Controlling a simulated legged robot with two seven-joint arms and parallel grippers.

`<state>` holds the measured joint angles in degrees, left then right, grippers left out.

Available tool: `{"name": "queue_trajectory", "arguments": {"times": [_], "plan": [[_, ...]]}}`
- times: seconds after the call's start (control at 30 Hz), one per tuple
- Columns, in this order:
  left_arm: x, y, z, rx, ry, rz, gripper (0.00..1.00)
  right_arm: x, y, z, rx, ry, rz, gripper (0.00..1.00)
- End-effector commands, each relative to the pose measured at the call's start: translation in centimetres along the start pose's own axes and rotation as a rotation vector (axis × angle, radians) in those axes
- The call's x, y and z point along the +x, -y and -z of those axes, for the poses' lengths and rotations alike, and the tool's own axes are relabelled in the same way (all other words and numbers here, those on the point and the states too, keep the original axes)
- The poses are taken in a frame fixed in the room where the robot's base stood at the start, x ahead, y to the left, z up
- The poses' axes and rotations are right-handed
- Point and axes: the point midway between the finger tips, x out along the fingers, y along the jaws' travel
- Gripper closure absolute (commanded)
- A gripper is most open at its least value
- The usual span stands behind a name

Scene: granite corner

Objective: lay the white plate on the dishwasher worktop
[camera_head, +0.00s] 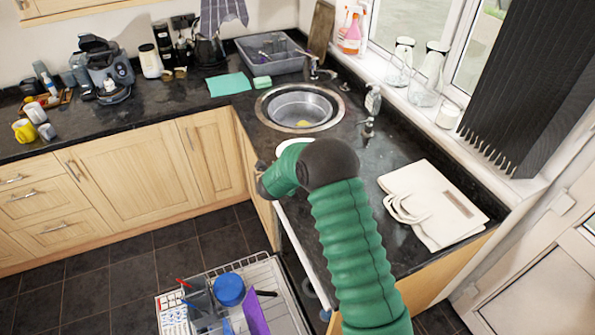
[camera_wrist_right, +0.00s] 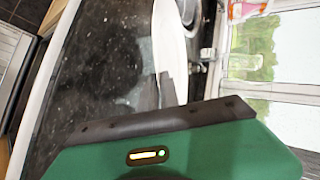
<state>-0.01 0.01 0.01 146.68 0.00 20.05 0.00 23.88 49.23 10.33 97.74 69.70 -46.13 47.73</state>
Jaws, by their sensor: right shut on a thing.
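The white plate (camera_head: 292,146) shows only as a small pale rim beyond my right wrist in the head view, near the front edge of the worktop by the sink. In the right wrist view the plate (camera_wrist_right: 170,45) is a narrow white shape, seen nearly edge-on. My right gripper (camera_wrist_right: 170,90) is shut on its near end. In the head view my arm hides the fingers. The dark dishwasher worktop (camera_head: 385,160) lies right of my arm and fills the left of the wrist view. I cannot tell whether plate and worktop touch. My left gripper is out of view.
The round sink (camera_head: 300,107) and tap (camera_head: 318,70) stand beyond the plate. The loaded dishwasher rack (camera_head: 283,290) is open below.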

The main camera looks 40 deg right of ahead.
Motion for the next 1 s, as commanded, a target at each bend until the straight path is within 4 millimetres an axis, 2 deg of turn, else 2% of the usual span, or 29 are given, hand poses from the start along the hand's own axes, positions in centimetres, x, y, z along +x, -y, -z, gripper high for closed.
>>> {"name": "queue_trajectory", "arguments": {"times": [0.03,0.5,0.73,1.0], "plan": [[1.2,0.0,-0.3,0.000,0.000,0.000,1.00,0.7,-0.7,0.1,0.000,-0.001,0.008,1.00],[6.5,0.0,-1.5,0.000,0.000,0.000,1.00,3.8,-3.8,1.3,0.002,-0.001,0.053,1.00],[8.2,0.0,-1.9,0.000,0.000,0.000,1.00,4.9,-5.5,1.3,0.001,-0.001,0.052,1.00],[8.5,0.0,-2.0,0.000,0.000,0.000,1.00,5.1,-5.9,1.3,0.001,-0.001,0.052,1.00]]}}
